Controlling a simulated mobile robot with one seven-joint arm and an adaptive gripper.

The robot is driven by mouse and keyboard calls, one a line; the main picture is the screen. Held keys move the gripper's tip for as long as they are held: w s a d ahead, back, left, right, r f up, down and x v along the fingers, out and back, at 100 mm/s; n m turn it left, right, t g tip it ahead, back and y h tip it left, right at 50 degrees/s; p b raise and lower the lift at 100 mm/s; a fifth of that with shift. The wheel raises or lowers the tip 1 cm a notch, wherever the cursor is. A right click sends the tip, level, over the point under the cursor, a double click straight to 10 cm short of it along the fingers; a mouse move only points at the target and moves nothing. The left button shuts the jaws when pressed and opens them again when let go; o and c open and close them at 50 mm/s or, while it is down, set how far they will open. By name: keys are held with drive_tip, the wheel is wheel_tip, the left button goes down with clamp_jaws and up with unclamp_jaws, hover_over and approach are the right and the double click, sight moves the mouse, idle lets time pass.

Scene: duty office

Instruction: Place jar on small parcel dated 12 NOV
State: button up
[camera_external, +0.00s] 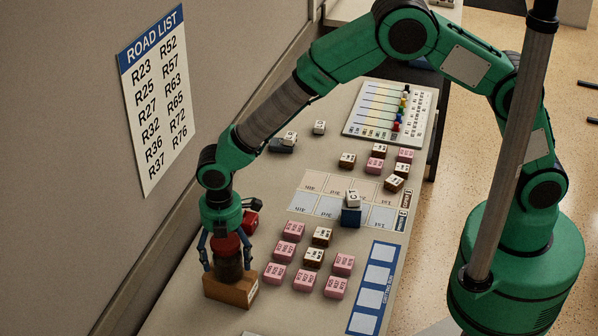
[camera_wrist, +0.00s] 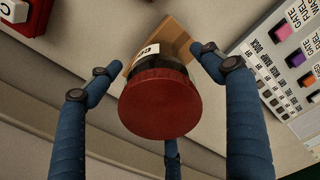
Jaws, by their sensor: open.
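A dark jar with a red lid (camera_external: 226,244) appears to stand upright on a brown parcel (camera_external: 226,290) at the front left of the desk. The parcel has a small white label on its right end; its date is too small to read. In the wrist view the round red lid (camera_wrist: 160,104) covers much of the jar, and part of the brown parcel (camera_wrist: 172,38) shows beyond it. My gripper (camera_external: 227,262) is open, with its blue fingers spread around the jar. In the wrist view the fingers (camera_wrist: 158,95) look apart from the lid.
A red block (camera_external: 250,222) stands just behind my gripper. Several pink and brown cubes (camera_external: 304,280) lie to the right. A key panel (camera_wrist: 288,65) lies at the right of the wrist view. The wall is on the left.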

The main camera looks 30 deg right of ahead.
wheel_tip(320, 180, up, 12)
drive_tip(key=shift+f+p, duration=0.15)
drive_tip(key=shift+p, duration=0.25)
idle(0.7)
idle(0.4)
